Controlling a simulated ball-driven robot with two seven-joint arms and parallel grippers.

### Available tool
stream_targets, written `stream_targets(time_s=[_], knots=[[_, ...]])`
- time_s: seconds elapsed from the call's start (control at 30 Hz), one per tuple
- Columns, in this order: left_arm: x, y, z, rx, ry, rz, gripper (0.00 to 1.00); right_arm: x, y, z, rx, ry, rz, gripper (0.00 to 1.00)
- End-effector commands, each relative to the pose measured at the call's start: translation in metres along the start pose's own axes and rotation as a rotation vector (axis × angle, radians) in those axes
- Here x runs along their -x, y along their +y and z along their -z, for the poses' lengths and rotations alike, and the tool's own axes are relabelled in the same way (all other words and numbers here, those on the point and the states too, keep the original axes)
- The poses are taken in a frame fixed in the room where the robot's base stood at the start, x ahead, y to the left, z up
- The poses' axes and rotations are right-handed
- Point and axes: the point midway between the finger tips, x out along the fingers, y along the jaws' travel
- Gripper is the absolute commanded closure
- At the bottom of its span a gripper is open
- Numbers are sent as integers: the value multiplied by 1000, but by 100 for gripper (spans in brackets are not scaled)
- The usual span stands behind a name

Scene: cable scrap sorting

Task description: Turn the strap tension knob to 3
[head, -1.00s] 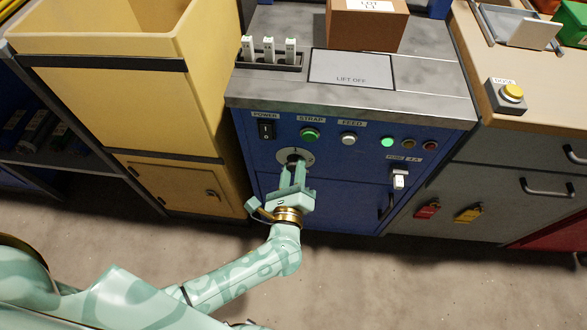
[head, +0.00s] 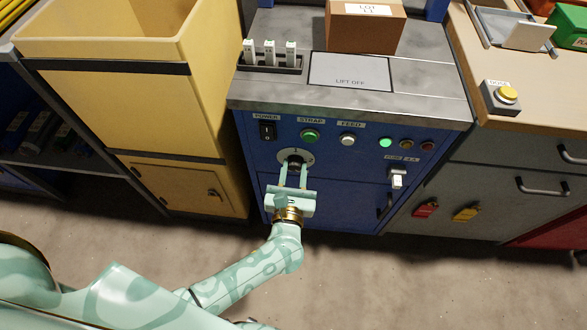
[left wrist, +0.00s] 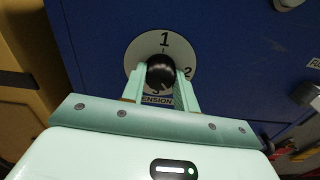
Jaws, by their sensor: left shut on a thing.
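The strap tension knob is a black round knob (head: 295,161) on a pale dial plate (head: 309,156) in the blue machine front. In the left wrist view the knob (left wrist: 160,70) sits in the middle of the dial (left wrist: 146,47). The dial reads 1 at the top, 2 at the right and 3 near the bottom, partly hidden by the knob; "TENSION" is partly covered below. A short line shows between the knob and the 1; I cannot tell which number the knob points to. My left gripper (head: 294,168) is shut on the knob, one finger each side. My right gripper is out of view.
Above the dial are a black power switch (head: 267,131), a green strap button (head: 310,136) and a white feed button (head: 347,140). A white-handled fuse switch (head: 397,180) is to the right. A yellow bin (head: 110,100) stands close on the left.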

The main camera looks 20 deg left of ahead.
Motion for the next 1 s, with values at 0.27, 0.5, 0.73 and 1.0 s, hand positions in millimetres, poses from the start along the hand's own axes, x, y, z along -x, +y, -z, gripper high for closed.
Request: stream_targets(time_s=[0.27,0.5,0.73,1.0], knots=[[1,0,-1,-261,2,0,93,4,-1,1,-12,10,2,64],[1,-1,-1,-467,1,1,93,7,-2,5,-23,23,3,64],[1,-1,0,-614,1,1,93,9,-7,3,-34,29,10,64],[1,-1,1,-704,2,2,93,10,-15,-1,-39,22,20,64]])
